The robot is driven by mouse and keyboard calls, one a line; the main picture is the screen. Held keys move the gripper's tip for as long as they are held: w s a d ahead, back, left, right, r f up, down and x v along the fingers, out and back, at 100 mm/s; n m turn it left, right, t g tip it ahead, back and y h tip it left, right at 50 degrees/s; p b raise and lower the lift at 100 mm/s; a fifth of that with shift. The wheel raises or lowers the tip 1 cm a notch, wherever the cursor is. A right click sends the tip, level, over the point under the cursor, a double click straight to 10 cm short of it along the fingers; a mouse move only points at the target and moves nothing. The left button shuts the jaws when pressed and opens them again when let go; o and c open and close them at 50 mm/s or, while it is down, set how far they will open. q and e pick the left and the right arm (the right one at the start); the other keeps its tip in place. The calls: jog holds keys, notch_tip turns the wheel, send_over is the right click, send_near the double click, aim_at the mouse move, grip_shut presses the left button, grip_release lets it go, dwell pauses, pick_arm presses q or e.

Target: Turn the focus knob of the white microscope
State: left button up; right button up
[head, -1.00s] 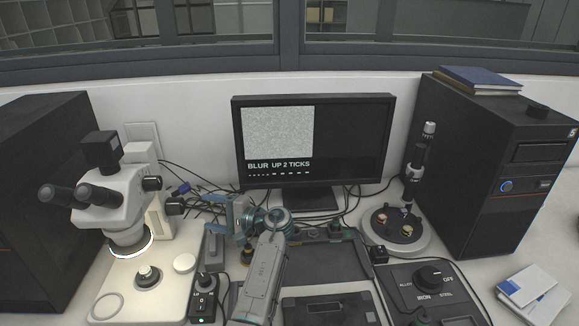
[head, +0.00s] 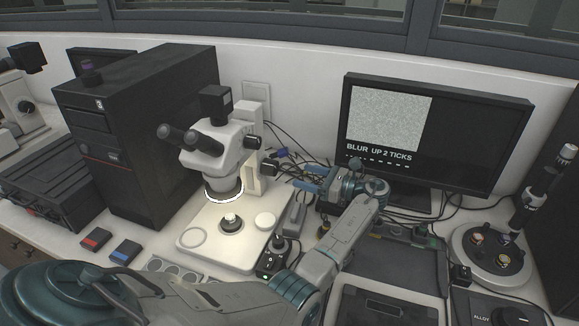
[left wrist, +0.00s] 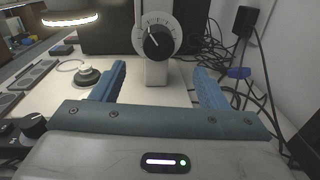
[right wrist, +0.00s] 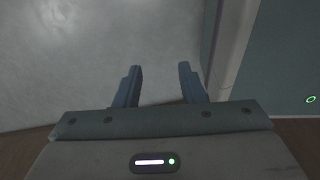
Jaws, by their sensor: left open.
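The white microscope (head: 212,150) stands upright on its pale base, left of the monitor in the head view. Its focus knob (head: 268,169) is a dark knob low on the right side of the column. In the left wrist view the focus knob (left wrist: 158,42) is black, with a pointer line and a white dial ring around it. My left gripper (head: 308,182) is open and points at the knob from the right, a short gap away. In its wrist view the knob lies ahead, between the fingers (left wrist: 160,70). My right gripper (right wrist: 160,67) is open and empty over a grey surface.
The monitor (head: 480,140) reads "BLUR UP 2 TICKS". Loose black cables (left wrist: 262,65) run along the wall beside the knob. A black computer tower (head: 150,140) stands left of the microscope. A small black control box (head: 272,258) stands in front of my left gripper.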

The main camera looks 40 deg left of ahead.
aim_at(276, 168)
pick_arm(q)
jog(key=shift+m+g, duration=0.5)
jog(key=shift+m, duration=0.4)
jog(key=p+x, duration=0.3)
jog(key=x, duration=0.6)
jog(key=shift+w+a+r, duration=0.1)
jog(key=shift+a, duration=0.3)
jog(key=shift+a+p, duration=0.3)
jog(key=shift+a, duration=0.25)
